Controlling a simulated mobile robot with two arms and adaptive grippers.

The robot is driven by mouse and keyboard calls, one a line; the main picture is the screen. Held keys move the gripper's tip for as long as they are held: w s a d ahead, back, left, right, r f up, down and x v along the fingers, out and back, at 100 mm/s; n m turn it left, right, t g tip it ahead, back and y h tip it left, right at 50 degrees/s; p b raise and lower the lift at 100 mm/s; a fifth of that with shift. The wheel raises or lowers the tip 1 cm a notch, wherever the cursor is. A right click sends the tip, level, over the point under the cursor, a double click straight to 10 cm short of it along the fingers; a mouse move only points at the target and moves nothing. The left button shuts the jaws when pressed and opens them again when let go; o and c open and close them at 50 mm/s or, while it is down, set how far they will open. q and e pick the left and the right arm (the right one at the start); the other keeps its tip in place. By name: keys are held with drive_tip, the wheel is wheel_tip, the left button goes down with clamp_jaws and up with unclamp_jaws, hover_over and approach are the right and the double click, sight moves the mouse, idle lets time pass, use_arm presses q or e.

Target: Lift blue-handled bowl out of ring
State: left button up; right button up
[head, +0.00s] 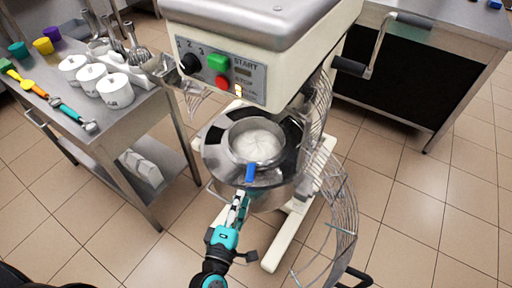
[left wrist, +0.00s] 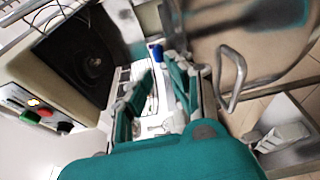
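A steel bowl (head: 257,142) with pale contents sits in the round ring (head: 214,150) under the mixer head. Its blue handle (head: 250,172) points toward me at the front rim. My left gripper (head: 240,200) is just below and in front of the blue handle. In the left wrist view, the two fingers of my left gripper (left wrist: 155,90) are spread apart, and the blue handle (left wrist: 155,52) shows beyond their tips, roughly between them. I see no contact with the handle. My right gripper is not in view.
The mixer head (head: 250,50) with buttons overhangs the bowl. A wire guard (head: 340,200) hangs open at the right. A side table (head: 120,115) at left holds white pots, whisks and coloured cups. A steel counter (head: 460,30) stands at back right.

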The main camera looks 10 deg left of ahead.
sight(245, 183)
use_arm(q)
drive_tip(key=shift+w+d+p, duration=0.2)
drive_tip(key=shift+w+p, duration=0.35)
drive_tip(key=shift+w, duration=2.4)
clamp_jaws()
drive_tip(key=shift+r, duration=0.15)
